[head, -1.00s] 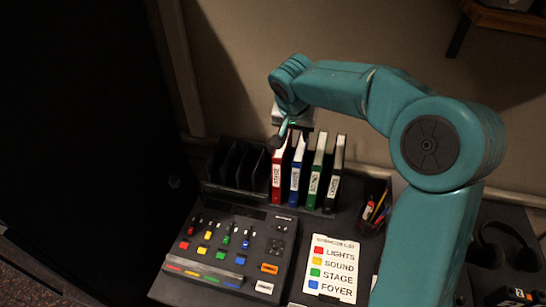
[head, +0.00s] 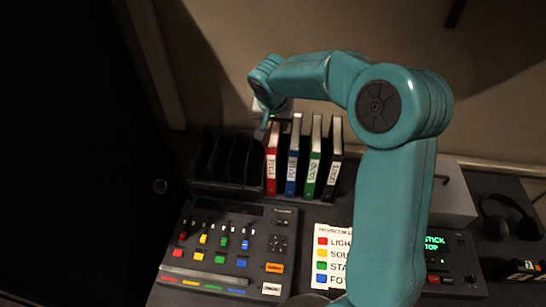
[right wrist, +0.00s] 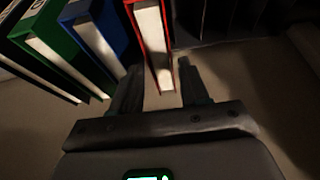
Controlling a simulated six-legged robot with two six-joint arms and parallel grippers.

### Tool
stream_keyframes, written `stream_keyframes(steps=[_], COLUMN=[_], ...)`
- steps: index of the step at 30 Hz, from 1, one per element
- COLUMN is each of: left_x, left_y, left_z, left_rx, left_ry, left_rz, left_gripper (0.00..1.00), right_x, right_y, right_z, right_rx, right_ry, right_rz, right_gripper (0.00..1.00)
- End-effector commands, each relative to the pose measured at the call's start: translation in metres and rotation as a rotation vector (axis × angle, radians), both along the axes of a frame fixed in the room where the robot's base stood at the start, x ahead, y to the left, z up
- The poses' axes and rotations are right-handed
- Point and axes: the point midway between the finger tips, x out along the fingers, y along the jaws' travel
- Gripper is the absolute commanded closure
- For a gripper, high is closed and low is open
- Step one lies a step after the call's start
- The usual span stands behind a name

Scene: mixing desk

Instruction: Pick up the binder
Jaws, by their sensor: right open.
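Several binders stand upright in a row on the desk: a red binder (head: 272,165), a blue binder (head: 292,165), a green binder (head: 311,165) and a black binder (head: 334,165). My right gripper (head: 265,119) is at the top back of the red binder. In the right wrist view the open fingers (right wrist: 160,68) lie to either side of the red binder (right wrist: 152,40); I cannot tell whether they touch it. The blue binder (right wrist: 95,35) and green binder (right wrist: 55,45) are just left of the fingers there. My left gripper is not in view.
Empty dark rack slots (head: 222,160) stand left of the red binder. The mixing console (head: 228,250) lies in front, with a colour-label card (head: 325,262) beside it. A grey box (head: 455,200) and headphones (head: 505,215) are at the right. A wall is close behind.

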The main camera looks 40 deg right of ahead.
Motion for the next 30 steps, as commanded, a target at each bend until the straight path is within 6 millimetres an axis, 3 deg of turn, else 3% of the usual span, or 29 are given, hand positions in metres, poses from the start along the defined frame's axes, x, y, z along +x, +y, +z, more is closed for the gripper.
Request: stream_keyframes(steps=[3, 8, 18, 30], left_x=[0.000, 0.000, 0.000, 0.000], left_y=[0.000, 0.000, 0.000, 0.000], left_z=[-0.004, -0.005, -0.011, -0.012], left_rx=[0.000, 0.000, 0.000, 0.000], left_ry=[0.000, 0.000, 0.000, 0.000], left_rz=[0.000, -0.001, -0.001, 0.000], left_gripper=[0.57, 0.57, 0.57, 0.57], right_x=[0.004, 0.008, 0.021, 0.022], right_y=[-0.005, -0.007, -0.017, -0.017], right_z=[-0.014, -0.020, -0.065, -0.066], right_rx=[0.000, 0.000, 0.000, 0.000], right_ry=[0.001, 0.000, 0.000, -0.002], right_rz=[-0.001, -0.001, -0.001, -0.001], right_gripper=[0.55, 0.55, 0.55, 0.55])
